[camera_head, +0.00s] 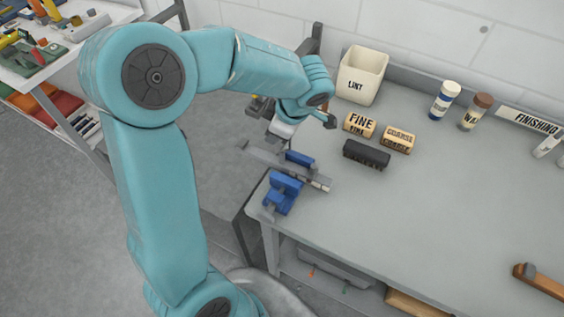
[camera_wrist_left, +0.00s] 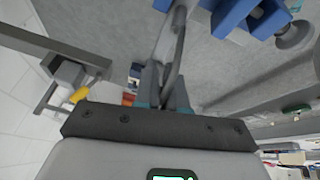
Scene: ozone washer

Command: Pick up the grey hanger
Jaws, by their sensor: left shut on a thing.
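The grey hanger (camera_wrist_left: 178,48) shows in the left wrist view as a narrow, slightly curved grey piece. It runs from the upper middle down between the two fingers of my left gripper (camera_wrist_left: 167,85). The gripper is shut on it. In the head view my left gripper (camera_head: 279,132) is beyond the bench's left end, close to the blue vise (camera_head: 283,190), and the arm partly hides it. I cannot make out the hanger clearly there. My right gripper is not in view.
The vise sits at the bench's left corner with a long grey bar (camera_head: 265,158) beside it. FINE (camera_head: 359,124) and COARSE (camera_head: 398,139) blocks, a black block (camera_head: 366,154), a LINT bin (camera_head: 361,75) and two bottles stand along the back. The bench's middle is clear.

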